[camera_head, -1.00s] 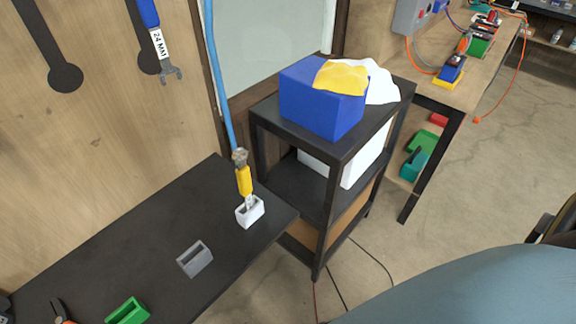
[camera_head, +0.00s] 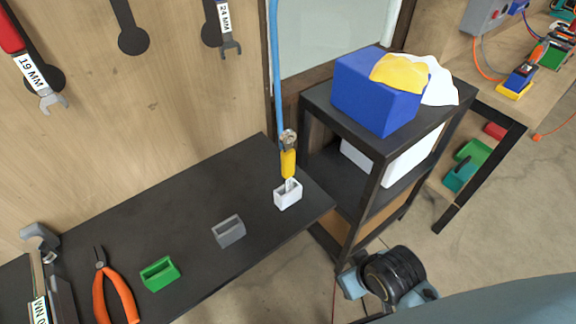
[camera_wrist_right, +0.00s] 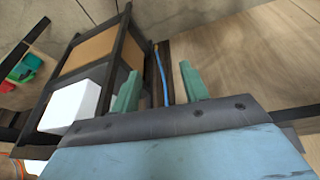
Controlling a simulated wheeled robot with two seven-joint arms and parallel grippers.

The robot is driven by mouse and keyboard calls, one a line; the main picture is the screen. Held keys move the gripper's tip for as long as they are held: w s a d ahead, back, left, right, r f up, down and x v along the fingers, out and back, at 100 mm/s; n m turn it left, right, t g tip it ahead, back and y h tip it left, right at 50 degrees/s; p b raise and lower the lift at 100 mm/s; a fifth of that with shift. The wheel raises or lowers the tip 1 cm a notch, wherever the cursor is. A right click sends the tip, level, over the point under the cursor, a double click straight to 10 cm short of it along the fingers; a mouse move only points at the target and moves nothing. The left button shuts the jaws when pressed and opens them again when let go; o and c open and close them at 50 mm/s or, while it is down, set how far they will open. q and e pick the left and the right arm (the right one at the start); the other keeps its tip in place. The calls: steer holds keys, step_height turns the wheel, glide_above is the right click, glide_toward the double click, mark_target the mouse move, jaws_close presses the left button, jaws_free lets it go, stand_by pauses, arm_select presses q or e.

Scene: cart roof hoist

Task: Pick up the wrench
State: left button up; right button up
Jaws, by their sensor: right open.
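A yellow-handled tool with a metal head (camera_head: 288,160) stands upright in a white holder (camera_head: 288,199) at the right end of the black bench; I cannot tell if it is a wrench. A red-handled wrench marked 19 MM (camera_head: 28,66) hangs on the wooden wall at the upper left. Another wrench, marked 24 MM (camera_head: 226,22), hangs to its right, cut by the top edge. In the right wrist view my right gripper (camera_wrist_right: 160,88) is open and empty, its green fingers apart. My left gripper is not in view.
The black bench (camera_head: 190,205) holds a grey holder (camera_head: 229,231), a green holder (camera_head: 160,274) and orange pliers (camera_head: 112,290). A grey-headed labelled tool (camera_head: 40,240) is at the bench's left. A black shelf cart (camera_head: 378,160) carries a blue box (camera_head: 374,98).

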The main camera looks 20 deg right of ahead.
steer(key=w+r+t, duration=0.5)
steer(key=w+r, duration=0.2)
steer(key=r, duration=0.3)
steer(key=n+t+y, duration=0.2)
steer(key=t+y, duration=0.2)
steer(key=y, duration=0.1)
glide_toward(289, 181)
steer(key=x, duration=0.6)
steer(key=shift+w, duration=0.4)
steer(key=shift+f+b+x, duration=0.15)
steer(key=shift+b+x, duration=0.1)
steer(key=shift+x, duration=1.25)
steer(key=shift+f+b+x, duration=0.1)
steer(key=shift+b+x, duration=0.1)
steer(key=shift+x, duration=1.25)
steer(key=shift+s+a, duration=0.1)
steer(key=shift+s, duration=0.1)
steer(key=shift+c, duration=0.3)
jaws_close()
